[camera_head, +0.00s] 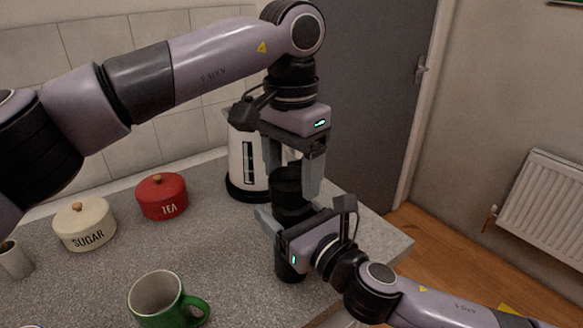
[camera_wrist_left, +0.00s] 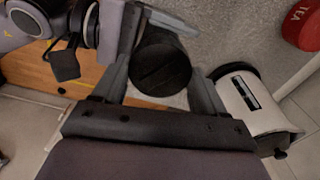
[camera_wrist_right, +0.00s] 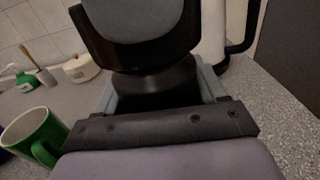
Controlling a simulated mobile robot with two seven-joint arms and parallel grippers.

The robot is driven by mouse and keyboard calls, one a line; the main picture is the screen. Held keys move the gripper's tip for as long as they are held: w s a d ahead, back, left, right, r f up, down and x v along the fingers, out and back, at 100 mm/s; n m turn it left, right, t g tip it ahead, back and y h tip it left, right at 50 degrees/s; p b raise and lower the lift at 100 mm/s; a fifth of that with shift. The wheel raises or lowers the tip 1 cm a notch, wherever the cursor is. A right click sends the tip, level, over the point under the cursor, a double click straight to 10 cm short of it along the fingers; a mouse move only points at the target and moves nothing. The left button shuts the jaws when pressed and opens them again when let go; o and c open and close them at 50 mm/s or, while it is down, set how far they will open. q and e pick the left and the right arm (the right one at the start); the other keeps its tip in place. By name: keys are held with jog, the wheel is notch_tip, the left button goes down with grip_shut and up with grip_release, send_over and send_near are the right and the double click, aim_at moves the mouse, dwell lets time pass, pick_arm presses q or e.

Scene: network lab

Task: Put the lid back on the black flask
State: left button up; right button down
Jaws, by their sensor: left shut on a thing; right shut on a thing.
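The black flask (camera_head: 290,270) stands upright near the counter's right edge. My right gripper (camera_head: 280,222) is shut around its upper body from the side; the flask's dark shoulder also shows in the right wrist view (camera_wrist_right: 160,88). The black lid (camera_head: 287,182) is directly above the flask, upright and in line with it. My left gripper (camera_head: 288,180) points down and is shut on the lid, whose round top shows in the left wrist view (camera_wrist_left: 160,65). Lid and flask seem to meet in the right wrist view, but I cannot tell whether the lid is seated.
A white and black kettle (camera_head: 243,160) stands close behind the flask. A red TEA tin (camera_head: 162,197), a cream SUGAR tin (camera_head: 84,224) and a green mug (camera_head: 165,302) are to the left. The counter (camera_head: 225,250) is clear between mug and flask.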

pick_arm(q)
jog(key=o, duration=1)
jog(key=shift+r, duration=2.25)
jog(key=shift+c, duration=0.3)
